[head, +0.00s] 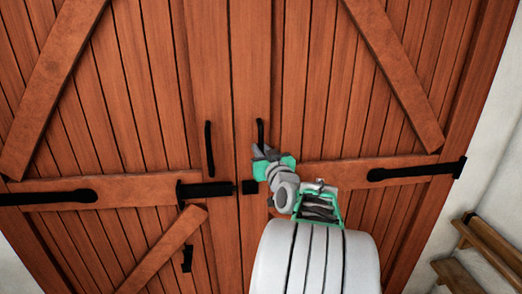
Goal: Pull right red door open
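The right red door (340,110) is a plank door with diagonal braces, and it appears closed beside the left door (150,90). Its black vertical handle (261,131) stands near the middle seam, with its lower part hidden by my gripper. My gripper (260,150) is at the lower end of this handle, and my arm reaches up to it from below. I cannot tell whether the fingers are shut on the handle or only close to it. A black bolt (205,189) on the left door points toward a black keeper (249,187) on the right door, with a small gap showing between them.
The left door has its own black handle (209,148) and a strap hinge (50,197). The right door's strap hinge (415,171) is at its right edge. A pale wall (485,150) and wooden steps or boards (490,250) are at the lower right.

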